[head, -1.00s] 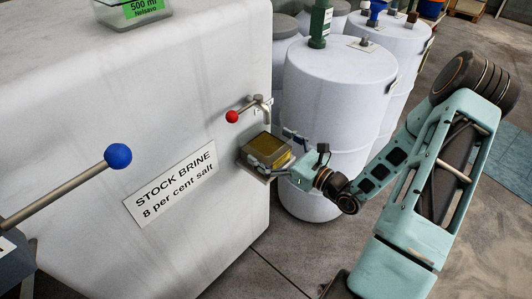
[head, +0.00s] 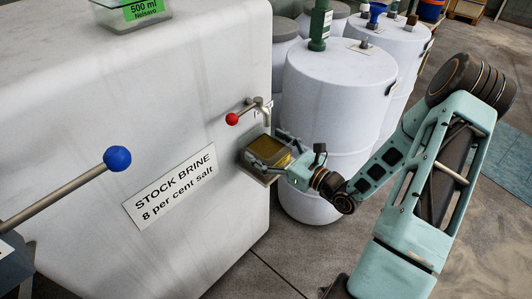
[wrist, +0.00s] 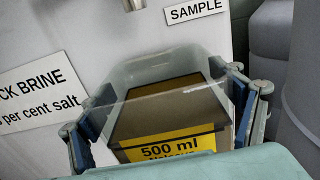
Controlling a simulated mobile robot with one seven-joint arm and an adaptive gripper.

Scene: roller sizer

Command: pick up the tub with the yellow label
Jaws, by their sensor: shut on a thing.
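The tub with the yellow label (wrist: 170,105) is a clear, box-shaped container with brownish contents. Its label reads "500 ml" in the wrist view. In the head view the tub (head: 266,150) sits on a small shelf (head: 258,174) on the white tank's side, below a tap. My gripper (wrist: 168,115) has one finger on each side of the tub and is shut on it. It also shows in the head view (head: 283,153), partly hidden by the tub and my wrist. I cannot tell whether the tub is clear of the shelf.
The tap with a red knob (head: 233,118) juts out just above the tub. The white brine tank (head: 120,95) is close on the left; white drums (head: 338,95) stand behind. A green-labelled tub (head: 135,14) sits on the tank. A blue-knobbed lever (head: 85,178) is at left.

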